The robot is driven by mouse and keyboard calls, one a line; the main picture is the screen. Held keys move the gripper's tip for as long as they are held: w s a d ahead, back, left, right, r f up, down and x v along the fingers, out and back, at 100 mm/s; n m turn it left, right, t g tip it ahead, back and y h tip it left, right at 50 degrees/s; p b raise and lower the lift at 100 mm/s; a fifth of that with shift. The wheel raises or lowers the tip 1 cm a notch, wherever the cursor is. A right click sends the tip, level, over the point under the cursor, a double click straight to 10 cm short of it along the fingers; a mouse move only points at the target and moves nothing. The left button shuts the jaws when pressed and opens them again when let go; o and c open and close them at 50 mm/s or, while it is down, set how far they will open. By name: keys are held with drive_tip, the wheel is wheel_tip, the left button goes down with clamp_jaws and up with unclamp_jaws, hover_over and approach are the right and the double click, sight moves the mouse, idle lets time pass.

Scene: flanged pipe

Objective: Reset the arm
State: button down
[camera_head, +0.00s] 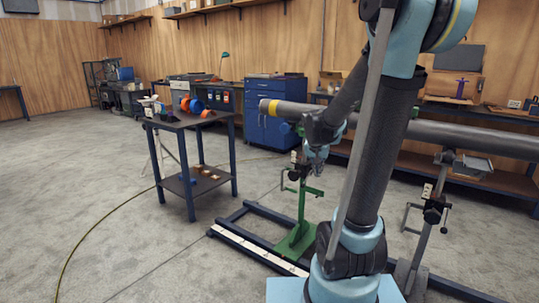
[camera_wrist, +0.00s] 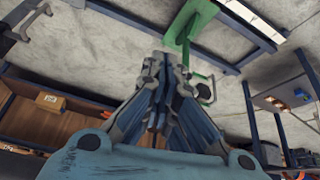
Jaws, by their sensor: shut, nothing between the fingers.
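My arm rises in the front right of the head view and bends over towards the pipe. My gripper (camera_head: 316,158) hangs at its end, in front of the long grey pipe (camera_head: 440,134). In the wrist view my gripper (camera_wrist: 164,62) has its fingers together with nothing between them. The pipe lies level across the right half of the head view, and my arm hides part of it. Its near left end has a yellow-orange rim (camera_head: 264,107).
A green stand (camera_head: 299,235) and a grey stand (camera_head: 428,215) stand below the pipe on a dark floor frame (camera_head: 250,243). A dark table (camera_head: 190,121) with blue and orange parts stands at left. Blue drawers (camera_head: 272,131) stand behind. The left floor is largely clear, with a yellow-green cable (camera_head: 100,215).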

drive_tip(key=s+f+n+g+y, duration=0.1)
drive_tip(key=s+f+n, duration=0.1)
drive_tip(key=s, duration=1.1)
drive_tip(key=s+f+n+g+y, duration=0.1)
drive_tip(key=s+f+n, duration=0.1)
drive_tip(key=s, duration=1.2)
drive_tip(key=shift+s+a+f+n+g, duration=0.2)
drive_tip(key=shift+a+f+n+g, duration=0.15)
drive_tip(key=shift+f, duration=0.35)
